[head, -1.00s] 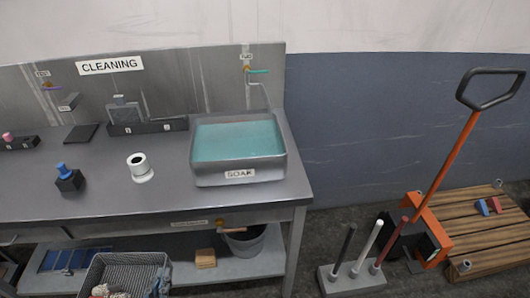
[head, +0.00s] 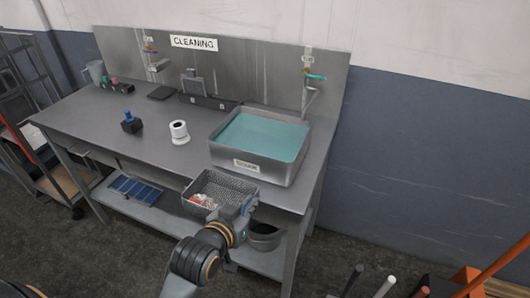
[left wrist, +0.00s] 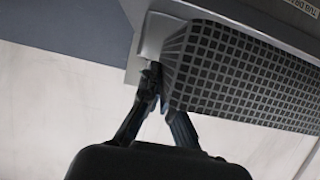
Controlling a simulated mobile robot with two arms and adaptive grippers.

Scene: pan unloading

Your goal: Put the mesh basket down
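The mesh basket (head: 232,183) is a grey, open-topped wire basket in the head view. It is in front of the soak sink, overlapping the front edge of the steel table (head: 95,118). Small reddish and whitish items (head: 203,200) lie in it. My left gripper (head: 247,207) is at the basket's right end. Whether the basket touches the table is unclear. My right gripper is not in view.
The soak sink (head: 240,161) with teal liquid stands at the table's right. A white cylinder (head: 179,132) and a blue-topped block (head: 130,122) stand left of it. The table's front left is bare. A bucket (head: 265,237) and a blue rack (head: 137,187) are below.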

